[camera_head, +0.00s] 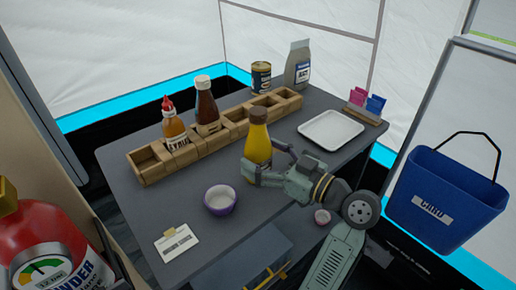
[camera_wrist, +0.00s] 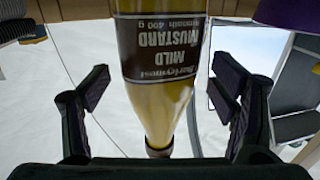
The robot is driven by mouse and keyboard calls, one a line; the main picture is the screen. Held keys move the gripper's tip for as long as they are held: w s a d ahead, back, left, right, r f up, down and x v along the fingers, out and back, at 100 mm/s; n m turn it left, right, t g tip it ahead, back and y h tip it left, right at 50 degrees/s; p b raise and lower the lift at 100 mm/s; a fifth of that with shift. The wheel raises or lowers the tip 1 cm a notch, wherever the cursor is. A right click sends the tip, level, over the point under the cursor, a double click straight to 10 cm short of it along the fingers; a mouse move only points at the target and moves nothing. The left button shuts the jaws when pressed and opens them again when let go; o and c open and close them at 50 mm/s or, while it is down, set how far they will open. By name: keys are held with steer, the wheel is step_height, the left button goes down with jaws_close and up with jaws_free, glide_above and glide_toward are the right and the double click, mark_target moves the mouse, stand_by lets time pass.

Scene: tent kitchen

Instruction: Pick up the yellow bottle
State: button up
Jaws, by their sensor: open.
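The yellow bottle (camera_head: 258,143) stands upright on the dark table, in front of the wooden rack. It has a dark brown cap. In the wrist view the bottle (camera_wrist: 168,95) appears upside down, with a brown label reading "Mild Mustard". My gripper (camera_head: 270,160) is level with the bottle's lower body, coming from the right. In the wrist view my gripper (camera_wrist: 160,88) is open, with one finger on each side of the bottle and visible gaps between fingers and bottle.
A wooden rack (camera_head: 234,128) behind the bottle holds a red-capped sauce bottle (camera_head: 174,129) and a brown bottle (camera_head: 207,107). A purple bowl (camera_head: 221,199) stands front left. A white tray (camera_head: 331,129) lies at the right. A blue bucket (camera_head: 443,200) is further right.

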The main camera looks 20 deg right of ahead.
mark_target(266, 145)
steer(key=shift+w+a, duration=0.1)
steer(key=shift+w, duration=0.05)
steer(key=c, duration=1.6)
steer(key=shift+c, duration=0.4)
steer(key=shift+r+b, duration=0.3)
steer(key=shift+r, duration=0.55)
step_height(266, 145, up, 2)
steer(key=shift+b, duration=0.3)
steer(key=s+a+p, duration=0.3)
steer(key=s+p, duration=0.2)
steer(key=s, duration=0.2)
steer(key=s+a+r+p, duration=0.1)
steer(key=s+a+p, duration=0.2)
steer(key=s+p, duration=0.2)
steer(key=s, duration=0.2)
steer(key=shift+s+a+r+p, duration=0.15)
steer(key=shift+s+a+p, duration=0.15)
steer(key=shift+a, duration=0.05)
